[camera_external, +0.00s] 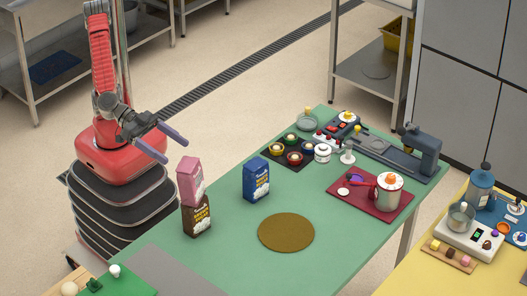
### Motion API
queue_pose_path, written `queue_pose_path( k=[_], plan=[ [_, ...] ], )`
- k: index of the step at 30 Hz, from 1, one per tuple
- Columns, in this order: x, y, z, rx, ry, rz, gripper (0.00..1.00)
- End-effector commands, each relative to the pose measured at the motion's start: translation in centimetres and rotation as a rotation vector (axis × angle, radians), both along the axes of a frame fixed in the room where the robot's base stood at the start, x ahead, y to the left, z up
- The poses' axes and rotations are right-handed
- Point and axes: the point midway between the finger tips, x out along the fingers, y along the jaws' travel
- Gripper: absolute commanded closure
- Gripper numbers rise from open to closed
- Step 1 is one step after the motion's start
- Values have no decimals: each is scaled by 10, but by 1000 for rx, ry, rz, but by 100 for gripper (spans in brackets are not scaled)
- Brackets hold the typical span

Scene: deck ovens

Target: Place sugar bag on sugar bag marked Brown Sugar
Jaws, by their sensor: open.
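A pink bag (189,182) rests on top of the brown bag (197,219), at the left part of the green table. The brown bag stands upright and its white print looks like the sugar label. The pink bag sits slightly shifted to the left on it. A blue bag (256,181) with white print stands upright to the right, apart from both. My gripper (175,150) is open and empty, above and behind the pink bag, with its fingers pointing to the right and apart from it.
A round brown mat (286,232) lies on the green table (235,225) in front of the blue bag. A dark tray of small bowls (272,151), a red tray with a pot (387,193) and a press (420,150) stand farther right. The table's middle is mostly clear.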

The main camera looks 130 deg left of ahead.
Motion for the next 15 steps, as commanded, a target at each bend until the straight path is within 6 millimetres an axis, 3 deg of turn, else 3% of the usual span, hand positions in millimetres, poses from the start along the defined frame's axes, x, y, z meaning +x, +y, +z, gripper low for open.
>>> queue_pose_path(
  k=[6,11,15],
  plan=[
    [-9,-2,37,-91,-55,-219,17],
    [-33,-2,45,-118,-21,-361,17],
    [-63,6,37,-118,54,-457,17]
  ],
)
